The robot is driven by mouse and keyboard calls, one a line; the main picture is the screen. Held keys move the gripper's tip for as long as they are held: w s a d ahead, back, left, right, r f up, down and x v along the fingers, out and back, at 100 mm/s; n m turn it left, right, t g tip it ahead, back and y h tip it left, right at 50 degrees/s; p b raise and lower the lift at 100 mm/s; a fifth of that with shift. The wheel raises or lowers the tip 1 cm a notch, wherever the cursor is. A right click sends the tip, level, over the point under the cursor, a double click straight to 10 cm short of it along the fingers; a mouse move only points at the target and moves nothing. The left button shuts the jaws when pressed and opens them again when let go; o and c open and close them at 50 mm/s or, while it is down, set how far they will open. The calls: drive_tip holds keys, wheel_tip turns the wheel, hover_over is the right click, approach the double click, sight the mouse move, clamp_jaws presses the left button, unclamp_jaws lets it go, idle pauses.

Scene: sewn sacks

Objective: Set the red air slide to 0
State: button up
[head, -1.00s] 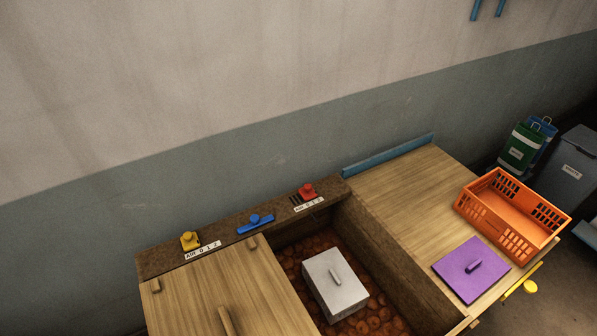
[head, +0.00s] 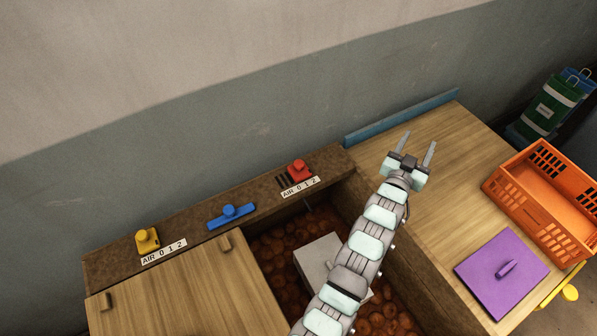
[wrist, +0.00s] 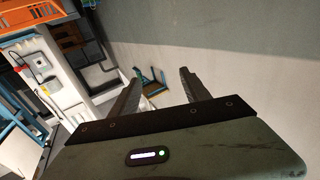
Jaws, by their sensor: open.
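The red air slide (head: 298,171) sits on the brown ledge at the back of the bin. A white label (head: 300,187) reading AIR 0 1 2 lies in front of it, and dark slots show to the slide's left. I cannot tell exactly which mark it stands at. My gripper (head: 416,147) is open and empty, to the right of the red slide and apart from it, above the wooden top. In the wrist view my gripper (wrist: 161,75) has nothing between its fingers, and the slide does not show there.
A grey lidded box (head: 314,259) stands in the bin, partly behind my arm. A purple lid (head: 490,285) and orange crate (head: 520,205) are at right.

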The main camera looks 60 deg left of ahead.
drive_tip(key=s+a+f+n+g+b, duration=0.15)
drive_tip(key=a+f+g+b, duration=0.35)
drive_tip(key=a, duration=0.6)
drive_tip(key=n+g+h+b, duration=0.2)
drive_tip(key=g+h+b, duration=0.4)
drive_tip(key=g+b, duration=0.2)
approach(299, 163)
drive_tip(key=b+x, duration=0.2)
drive_tip(key=x, duration=0.6)
drive_tip(key=shift+a+f+b, duration=0.1)
drive_tip(key=shift+f+b, duration=0.15)
drive_tip(key=shift+b, duration=0.15)
drive_tip(key=shift+c, duration=0.3)
clamp_jaws()
